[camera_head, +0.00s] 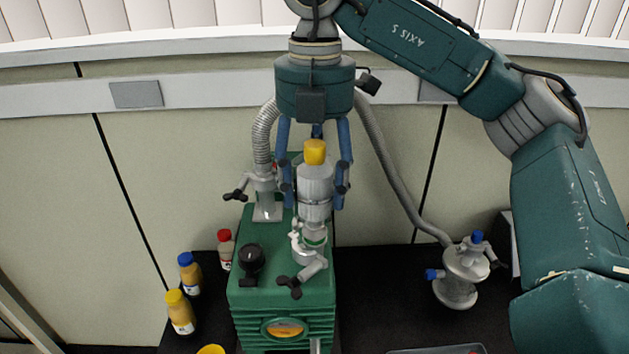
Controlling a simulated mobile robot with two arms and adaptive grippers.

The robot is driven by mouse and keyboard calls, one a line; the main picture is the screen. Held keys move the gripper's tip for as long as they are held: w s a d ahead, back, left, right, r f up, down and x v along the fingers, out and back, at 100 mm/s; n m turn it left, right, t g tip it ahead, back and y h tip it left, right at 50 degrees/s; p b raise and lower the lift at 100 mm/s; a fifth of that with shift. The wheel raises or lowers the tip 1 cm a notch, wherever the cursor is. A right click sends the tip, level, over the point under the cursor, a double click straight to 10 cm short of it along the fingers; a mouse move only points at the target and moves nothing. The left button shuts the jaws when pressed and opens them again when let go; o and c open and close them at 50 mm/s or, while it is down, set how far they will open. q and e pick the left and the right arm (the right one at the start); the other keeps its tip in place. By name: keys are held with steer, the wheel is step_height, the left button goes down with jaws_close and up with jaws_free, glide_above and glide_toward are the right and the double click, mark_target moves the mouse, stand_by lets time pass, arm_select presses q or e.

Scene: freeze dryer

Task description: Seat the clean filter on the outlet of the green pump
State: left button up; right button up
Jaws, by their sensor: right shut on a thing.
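The green pump (280,297) stands on the dark bench in the middle of the head view. A grey cylindrical filter with a yellow top (314,185) stands upright above the pump's right front part. Its narrow lower end meets or nearly meets the metal outlet fitting (309,254), which has a clamp with a dark wing nut; I cannot tell whether it is fully seated. My right gripper (315,190) comes down from above, with blue fingers shut around the filter's body. The rear finger is partly hidden behind the filter. My left gripper is out of view.
A corrugated hose (264,130) rises from the pump's rear fitting (266,196). Another hose (392,187) runs right to a metal vessel with blue knobs (459,278). Several bottles (190,274) stand left of the pump. A tray edge (435,350) shows at the bottom.

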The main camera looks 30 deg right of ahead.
mark_target(315, 143)
steer(key=shift+f+b, duration=0.4)
steer(key=shift+f, duration=0.1)
stand_by(0.3)
steer(key=o, duration=1.4)
steer(key=shift+r, duration=0.1)
steer(key=shift+r+p, duration=2.95)
steer(key=shift+p, duration=0.1)
